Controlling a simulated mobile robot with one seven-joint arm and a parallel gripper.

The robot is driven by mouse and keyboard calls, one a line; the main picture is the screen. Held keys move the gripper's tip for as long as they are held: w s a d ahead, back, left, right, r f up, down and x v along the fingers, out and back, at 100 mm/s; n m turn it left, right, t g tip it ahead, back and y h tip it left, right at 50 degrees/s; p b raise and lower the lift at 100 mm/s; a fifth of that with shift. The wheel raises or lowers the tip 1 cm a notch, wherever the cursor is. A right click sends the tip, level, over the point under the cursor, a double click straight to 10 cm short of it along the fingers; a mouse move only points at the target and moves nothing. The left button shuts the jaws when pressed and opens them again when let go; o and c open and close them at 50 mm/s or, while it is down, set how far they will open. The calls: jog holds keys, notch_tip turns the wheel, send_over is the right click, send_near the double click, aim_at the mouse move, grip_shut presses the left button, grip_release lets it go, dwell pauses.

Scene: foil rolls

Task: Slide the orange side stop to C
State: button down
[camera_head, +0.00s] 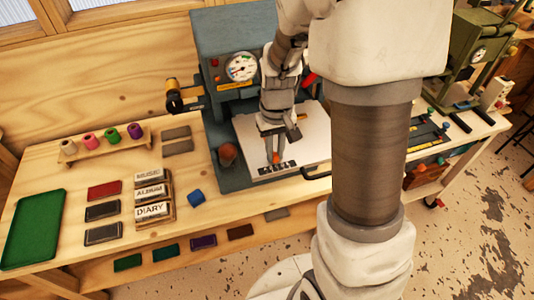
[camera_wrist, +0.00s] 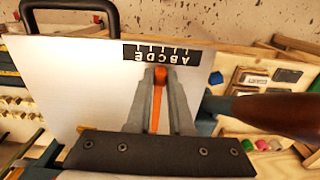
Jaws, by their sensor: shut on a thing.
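The orange side stop (camera_wrist: 157,100) is between the two fingers of my gripper (camera_wrist: 160,74), which is shut on it. In the head view the stop (camera_head: 276,158) shows as a small orange piece below my gripper (camera_head: 274,147). A black lettered scale (camera_wrist: 170,54) with A to E lies just beyond the fingertips; in the wrist view its letters appear upside down. The stop points at the middle part of the scale, but I cannot tell the exact letter. The scale (camera_head: 274,169) lies near the front edge of the pale plate (camera_head: 246,127).
The plate belongs to a grey-blue press (camera_head: 222,35) with a gauge (camera_head: 241,67). A black handle (camera_head: 316,170) is at the plate's front right. A round brown knob (camera_head: 227,154) is left of the plate. Labelled blocks (camera_head: 152,211) and a green tray (camera_head: 33,228) are further left.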

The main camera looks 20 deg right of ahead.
jog(key=c, duration=0.8)
grip_release()
notch_tip(320, 180, up, 18)
jog(key=shift+f, duration=0.25)
jog(key=s+a+t, duration=0.1)
jog(key=s+t, duration=0.1)
jog(key=s, duration=0.5)
jog(key=s+a+t+b, duration=0.1)
jog(key=s+a+t, duration=0.1)
jog(key=s, duration=0.5)
jog(key=shift+r+t, duration=0.45)
jog(key=shift+t, duration=0.35)
